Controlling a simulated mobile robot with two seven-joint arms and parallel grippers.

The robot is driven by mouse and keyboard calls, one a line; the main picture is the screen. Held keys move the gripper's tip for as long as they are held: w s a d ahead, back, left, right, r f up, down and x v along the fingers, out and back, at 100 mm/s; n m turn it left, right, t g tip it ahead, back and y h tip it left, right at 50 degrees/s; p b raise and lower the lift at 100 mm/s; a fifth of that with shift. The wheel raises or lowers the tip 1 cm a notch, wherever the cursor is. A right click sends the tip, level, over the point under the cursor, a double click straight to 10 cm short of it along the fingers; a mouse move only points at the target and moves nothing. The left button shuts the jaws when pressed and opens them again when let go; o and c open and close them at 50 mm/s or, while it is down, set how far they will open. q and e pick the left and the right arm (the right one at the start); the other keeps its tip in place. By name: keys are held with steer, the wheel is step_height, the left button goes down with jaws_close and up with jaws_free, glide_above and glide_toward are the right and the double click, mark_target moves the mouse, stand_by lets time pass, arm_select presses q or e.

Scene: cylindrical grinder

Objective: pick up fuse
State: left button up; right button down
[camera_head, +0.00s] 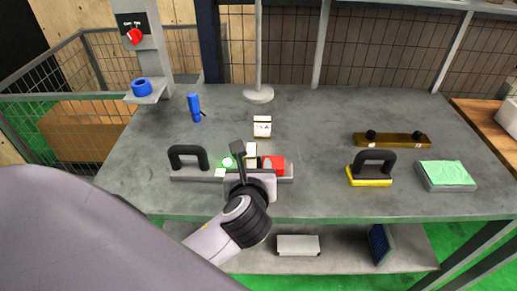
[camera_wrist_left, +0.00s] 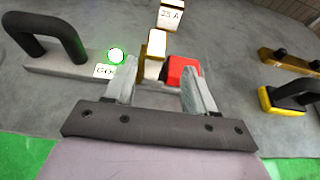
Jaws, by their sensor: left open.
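A white fuse-like block with a tan top (camera_head: 251,150) stands on the grey panel with the green light. It also shows in the left wrist view (camera_wrist_left: 153,54), just beyond and between my fingertips. A second white and tan block (camera_head: 262,126), marked "25 A" in the left wrist view (camera_wrist_left: 171,15), stands on the table behind it. My left gripper (camera_head: 252,164) is open and empty at the panel, its fingers (camera_wrist_left: 160,88) pointing toward the nearer block. Contact cannot be told. My gripper hides part of the panel in the head view. My right gripper is not in view.
The grey panel (camera_head: 205,174) carries a black handle (camera_head: 189,156), a lit green button (camera_head: 227,162) and a red block (camera_head: 274,164). A blue torch-like object (camera_head: 195,107) and a lamp-like stand (camera_head: 258,95) are behind. A yellow-based handled tool (camera_head: 370,170) stands to the right.

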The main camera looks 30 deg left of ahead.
mark_target(251, 155)
arm_select(q)
steer(key=shift+w+a+r, duration=0.15)
steer(key=shift+r, duration=0.05)
steer(key=shift+w+a, duration=0.15)
steer(key=shift+w, duration=0.1)
steer(key=x, duration=0.6)
steer(key=shift+a, duration=0.35)
jaws_close()
